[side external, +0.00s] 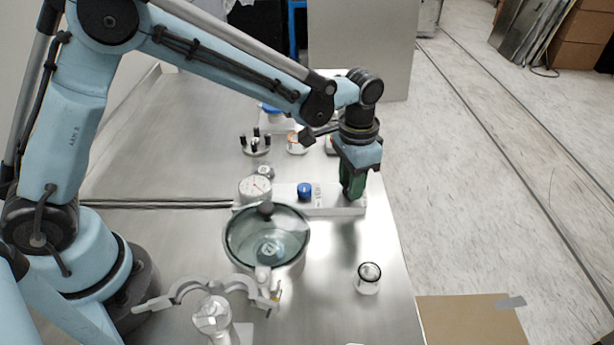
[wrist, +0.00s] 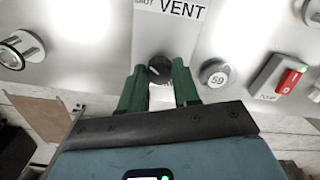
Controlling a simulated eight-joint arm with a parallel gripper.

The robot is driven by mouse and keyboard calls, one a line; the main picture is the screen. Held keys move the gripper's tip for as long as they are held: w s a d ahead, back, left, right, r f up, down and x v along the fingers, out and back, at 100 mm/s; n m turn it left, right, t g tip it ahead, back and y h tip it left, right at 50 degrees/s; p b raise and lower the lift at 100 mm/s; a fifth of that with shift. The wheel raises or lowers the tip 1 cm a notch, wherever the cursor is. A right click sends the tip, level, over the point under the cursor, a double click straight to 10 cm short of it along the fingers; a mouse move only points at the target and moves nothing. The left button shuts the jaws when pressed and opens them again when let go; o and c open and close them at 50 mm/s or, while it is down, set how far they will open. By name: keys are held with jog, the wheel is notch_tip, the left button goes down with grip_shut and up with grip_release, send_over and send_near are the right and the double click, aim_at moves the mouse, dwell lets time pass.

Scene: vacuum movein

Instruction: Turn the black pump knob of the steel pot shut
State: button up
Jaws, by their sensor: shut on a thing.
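The steel pot (side external: 262,255) with a clear lid stands on the bench in the side view, left of my gripper. A pale block (side external: 335,203) lies behind it and carries a blue knob (side external: 305,190). My gripper (side external: 352,192) points down at the block's right end. In the wrist view, my gripper's green fingers (wrist: 160,88) stand on both sides of a black knob (wrist: 159,68) and are shut on it. A "VENT" label (wrist: 183,10) is on the block beyond that knob. The fingers hide the held knob in the side view.
A dial gauge (side external: 255,189) stands behind the pot, and a black knob (side external: 266,209) shows at its back rim. A small jar (side external: 368,279) stands front right. A clamp (side external: 205,285) is in front. A red-green switch (wrist: 285,78) and a round piece marked "59" (wrist: 215,73) are right in the wrist view.

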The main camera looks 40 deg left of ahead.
jog(key=n, duration=0.3)
jog(key=shift+n, duration=2.1)
jog(key=o, duration=1.1)
jog(key=shift+c, duration=0.2)
notch_tip(320, 180, up, 12)
jog(key=shift+r, duration=0.15)
